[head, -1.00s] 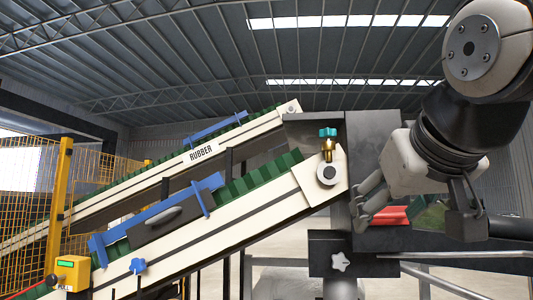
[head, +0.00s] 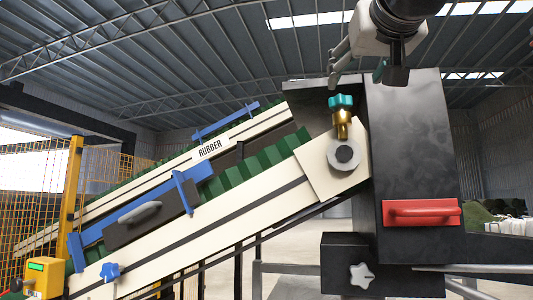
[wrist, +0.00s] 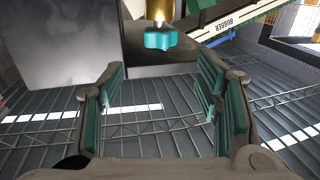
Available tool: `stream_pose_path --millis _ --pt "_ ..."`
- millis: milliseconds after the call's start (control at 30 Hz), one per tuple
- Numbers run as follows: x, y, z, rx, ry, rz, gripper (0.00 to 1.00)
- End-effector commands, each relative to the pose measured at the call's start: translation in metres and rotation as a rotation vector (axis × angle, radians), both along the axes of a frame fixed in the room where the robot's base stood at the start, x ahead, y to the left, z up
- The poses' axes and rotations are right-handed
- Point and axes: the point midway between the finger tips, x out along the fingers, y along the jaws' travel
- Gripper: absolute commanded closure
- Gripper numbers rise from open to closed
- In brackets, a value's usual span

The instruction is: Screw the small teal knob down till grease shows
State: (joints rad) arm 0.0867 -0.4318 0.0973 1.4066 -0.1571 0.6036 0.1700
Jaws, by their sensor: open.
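The small teal knob (head: 341,100) sits on top of a brass body (head: 342,122) above a round grey bearing (head: 343,155) at the conveyor's upper end. I see no grease around it. My gripper (head: 361,70) is open and empty, above and slightly right of the knob, with its fingers pointing down and left. In the wrist view, the knob (wrist: 160,38) lies just beyond the open fingertips (wrist: 160,70), roughly midway between them and not touching. The brass body (wrist: 159,8) is cut by the top edge there.
A dark metal housing (head: 412,140) with a red handle (head: 422,212) stands right of the knob. A white star knob (head: 361,276) and a blue star knob (head: 109,272) are lower down. The green belt (head: 262,160) slopes down left.

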Motion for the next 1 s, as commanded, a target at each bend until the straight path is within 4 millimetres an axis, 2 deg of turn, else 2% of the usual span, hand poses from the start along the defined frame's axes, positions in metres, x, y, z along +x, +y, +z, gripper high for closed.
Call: stream_pose_path --millis 300,500,700,967,1000 --pt "0.063 -0.006 0.0 0.001 0.003 0.0 0.42" --pt "0.089 -0.007 0.0 0.0 0.001 0.001 0.42" --pt "0.099 -0.008 0.0 0.0 0.0 0.001 0.42" --pt "0.1 -0.008 0.0 0.0 0.0 0.001 0.42" --pt "0.1 -0.008 0.0 0.0 0.0 0.001 0.51"
